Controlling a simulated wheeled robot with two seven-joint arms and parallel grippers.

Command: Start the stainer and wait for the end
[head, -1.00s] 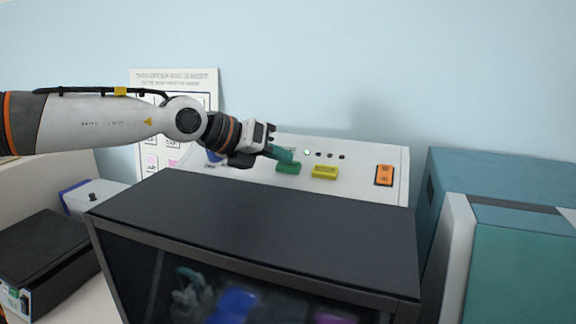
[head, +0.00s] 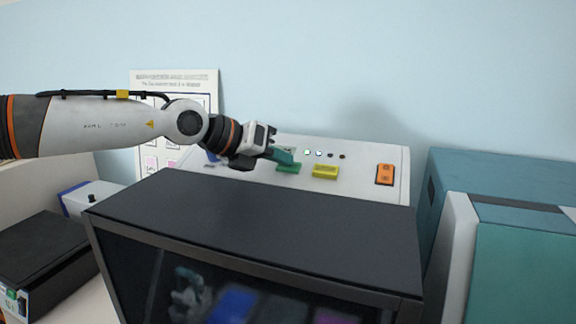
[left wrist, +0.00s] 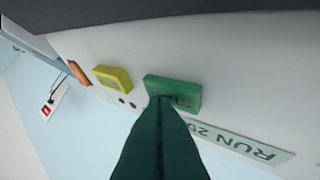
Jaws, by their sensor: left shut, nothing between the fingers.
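The stainer has a white sloped control panel (head: 365,154) behind a dark lid (head: 260,228). A green button (head: 288,168), a yellow button (head: 325,172) and an orange switch (head: 385,174) sit on the panel. Of a row of small lamps (head: 319,153), the two leftmost are lit and the others dark. My left gripper (head: 290,158) is shut and empty, its green fingertips at the green button. In the left wrist view the closed tips overlap the green button (left wrist: 172,92), beside a "RUN" label (left wrist: 235,140); I cannot tell whether they press it. My right gripper is out of view.
A teal machine (head: 480,190) stands close on the right of the stainer. A black box (head: 40,250) and a blue-and-white device (head: 90,198) are at the left. A printed poster (head: 175,90) is behind my arm. Dim coloured shapes show through the stainer's dark front.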

